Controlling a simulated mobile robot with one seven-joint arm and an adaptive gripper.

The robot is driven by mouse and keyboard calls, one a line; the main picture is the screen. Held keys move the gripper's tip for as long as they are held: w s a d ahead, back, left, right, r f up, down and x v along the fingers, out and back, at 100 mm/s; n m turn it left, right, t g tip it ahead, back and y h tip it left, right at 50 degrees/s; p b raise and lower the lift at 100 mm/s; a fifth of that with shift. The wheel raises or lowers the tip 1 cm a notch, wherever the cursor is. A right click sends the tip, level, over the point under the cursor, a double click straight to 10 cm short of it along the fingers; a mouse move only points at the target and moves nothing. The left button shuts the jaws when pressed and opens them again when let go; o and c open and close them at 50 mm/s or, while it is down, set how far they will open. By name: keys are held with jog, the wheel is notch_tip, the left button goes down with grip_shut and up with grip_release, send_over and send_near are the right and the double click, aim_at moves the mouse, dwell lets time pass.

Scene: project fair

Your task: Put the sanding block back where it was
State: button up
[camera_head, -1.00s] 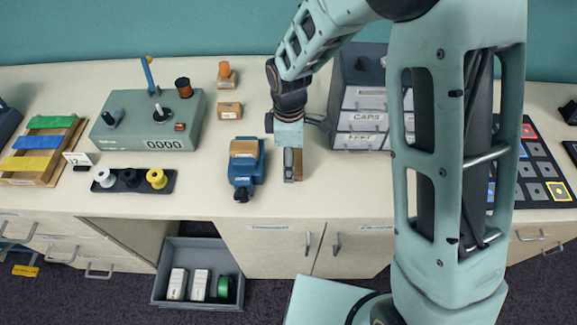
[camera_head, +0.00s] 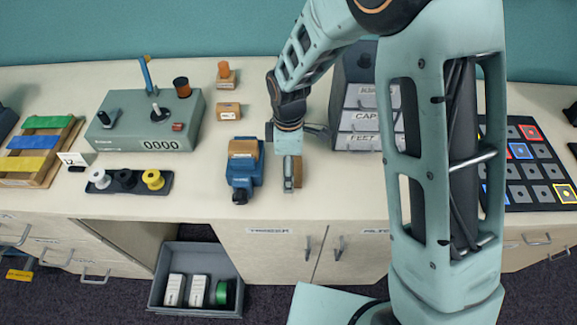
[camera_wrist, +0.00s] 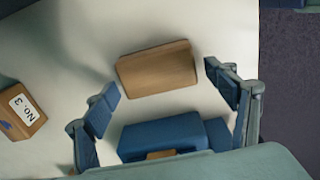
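A brown wooden block (camera_wrist: 157,68), which I take for the sanding block, lies between the two fingers of my gripper (camera_wrist: 163,84) in the wrist view. The fingers are apart, with a visible gap at the block's right end. The left fingertip is close to the block's corner; contact there is unclear. In the head view my gripper (camera_head: 289,168) is low over the worktop, and a brown strip of the block (camera_head: 298,172) shows beside a finger; the rest is hidden.
A blue vise-like tool (camera_head: 244,170) with a tan top stands close left; it also shows at the wrist view's bottom (camera_wrist: 165,136). A labelled wooden block (camera_head: 228,111) is farther back. A drawer cabinet (camera_head: 362,123) stands behind right. The front worktop is clear.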

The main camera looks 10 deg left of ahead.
jog(key=shift+r, duration=0.1)
notch_tip(320, 180, up, 12)
dwell(0.6)
dwell(0.4)
